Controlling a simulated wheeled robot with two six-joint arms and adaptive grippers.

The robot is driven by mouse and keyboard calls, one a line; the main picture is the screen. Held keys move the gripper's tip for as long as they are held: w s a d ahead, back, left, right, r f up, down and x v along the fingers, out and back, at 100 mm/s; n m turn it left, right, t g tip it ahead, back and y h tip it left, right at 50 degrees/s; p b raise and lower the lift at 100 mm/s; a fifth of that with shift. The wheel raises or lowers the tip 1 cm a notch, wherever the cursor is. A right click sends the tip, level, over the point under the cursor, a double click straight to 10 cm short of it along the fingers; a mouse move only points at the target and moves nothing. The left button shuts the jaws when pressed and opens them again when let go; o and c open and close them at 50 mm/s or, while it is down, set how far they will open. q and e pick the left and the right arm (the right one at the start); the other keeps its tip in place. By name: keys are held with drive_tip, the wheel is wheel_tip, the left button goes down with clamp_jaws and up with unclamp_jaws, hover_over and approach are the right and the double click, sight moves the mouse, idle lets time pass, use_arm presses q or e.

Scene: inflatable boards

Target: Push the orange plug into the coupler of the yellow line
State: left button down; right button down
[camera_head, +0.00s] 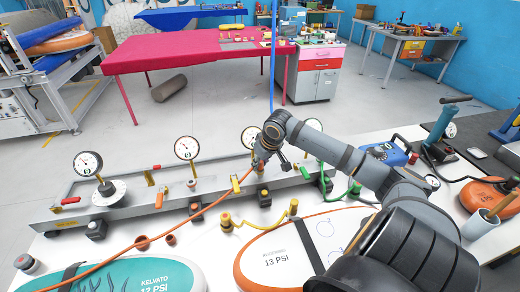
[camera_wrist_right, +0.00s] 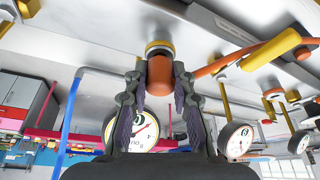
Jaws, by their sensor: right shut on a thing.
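My right gripper (camera_head: 262,163) points down over the manifold rail, at the end of the grey arm. In the right wrist view its fingers (camera_wrist_right: 157,82) are shut on the orange plug (camera_wrist_right: 159,76). The orange hose (camera_head: 190,218) runs from the gripper down to the lower left. A coupler with a yellow band (camera_wrist_right: 159,47) is directly in line with the plug, very close; I cannot tell whether they touch or how deep the plug sits. In the head view a coupler on a dark block (camera_head: 264,198) stands just below the gripper. My left gripper is out of view.
Pressure gauges (camera_head: 186,148) and coloured levers line the rail (camera_head: 130,205). A yellow hose (camera_head: 262,223) lies in front of the rail, with a green hose (camera_head: 338,198) to its right. Teal (camera_head: 150,275) and white-orange (camera_head: 275,255) boards fill the near side.

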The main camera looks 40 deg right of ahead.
drive_tip(key=shift+f, duration=0.15)
drive_tip(key=c, duration=1)
unclamp_jaws()
drive_tip(key=shift+c, duration=0.2)
wheel_tip(320, 180, up, 10)
drive_tip(key=shift+f, duration=0.1)
